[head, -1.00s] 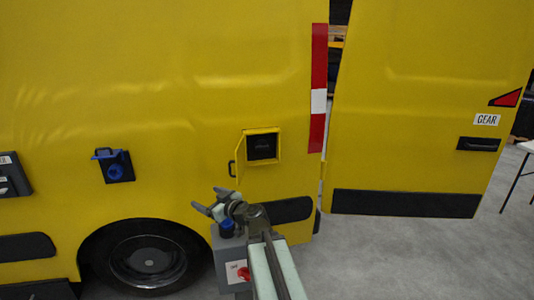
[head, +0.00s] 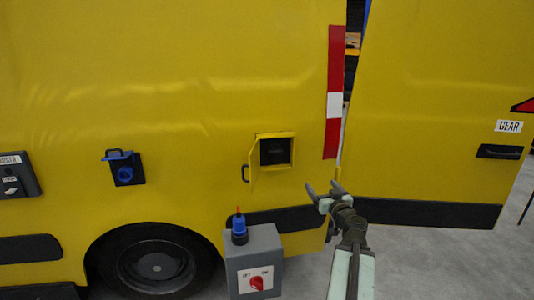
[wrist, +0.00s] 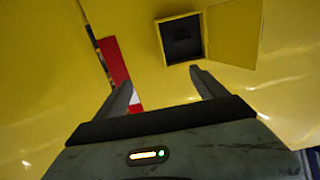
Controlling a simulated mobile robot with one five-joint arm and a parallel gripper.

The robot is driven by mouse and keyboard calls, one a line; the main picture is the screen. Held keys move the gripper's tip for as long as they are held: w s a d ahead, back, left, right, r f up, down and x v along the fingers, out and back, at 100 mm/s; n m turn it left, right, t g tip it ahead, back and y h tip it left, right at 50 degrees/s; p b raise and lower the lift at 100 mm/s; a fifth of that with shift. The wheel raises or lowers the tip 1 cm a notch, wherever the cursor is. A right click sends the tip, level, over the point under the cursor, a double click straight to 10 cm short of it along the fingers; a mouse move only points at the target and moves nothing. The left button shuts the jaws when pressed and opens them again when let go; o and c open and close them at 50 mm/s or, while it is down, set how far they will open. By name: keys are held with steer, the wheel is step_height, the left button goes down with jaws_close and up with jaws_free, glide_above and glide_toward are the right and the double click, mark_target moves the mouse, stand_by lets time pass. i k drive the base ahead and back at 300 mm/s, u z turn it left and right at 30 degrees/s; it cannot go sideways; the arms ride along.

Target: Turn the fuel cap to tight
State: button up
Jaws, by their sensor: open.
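The fuel cap is a dark shape (head: 275,152) set in a square yellow recess on the side of the yellow van. Its detail is too dark to tell how it is turned. The recess's small flap (head: 251,166) stands open to the left. In the wrist view the dark cap (wrist: 182,40) shows in the recess beyond my jaws, with the open flap (wrist: 234,32) to its right. My gripper (head: 323,187) is open and empty, below and right of the recess and apart from it. Its two fingers also show in the wrist view (wrist: 160,78).
A grey box (head: 253,262) with a red knob and a blue fitting (head: 239,228) stands below the recess. A blue-lidded socket (head: 123,168) is on the van at left, above the wheel (head: 155,262). The GEAR door (head: 430,110) hangs at right.

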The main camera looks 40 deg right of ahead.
mark_target(275, 150)
steer(key=i, duration=0.9)
steer(key=z, duration=0.05)
